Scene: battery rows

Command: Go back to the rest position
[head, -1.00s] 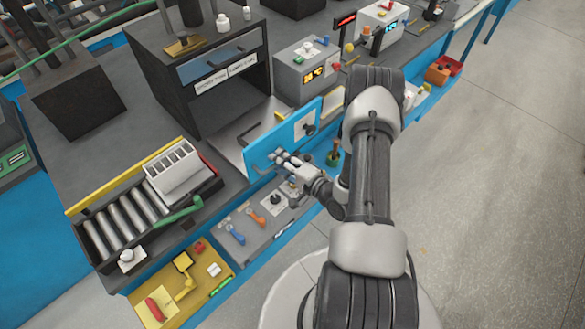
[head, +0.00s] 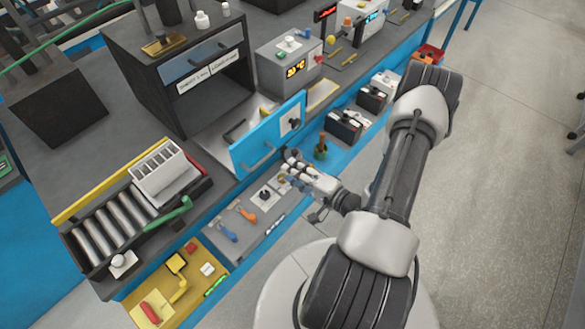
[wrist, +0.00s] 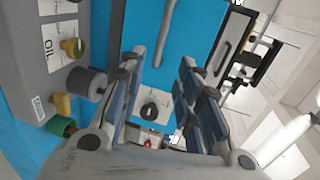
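My gripper (head: 293,168) is in front of the blue door panel (head: 270,135) in the head view, a little apart from its handle. In the wrist view my gripper (wrist: 160,75) has its two fingers spread with a clear gap and nothing between them. The blue panel (wrist: 190,35) with its grey bar handle (wrist: 168,30) and a black knob (wrist: 150,110) on a white plate show past the fingers. My arm extends from the lower right of the head view.
A roller tray (head: 110,225), a yellow panel (head: 150,290) and a grey switch panel (head: 235,225) lie at the left. Open floor (head: 510,140) is at the right.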

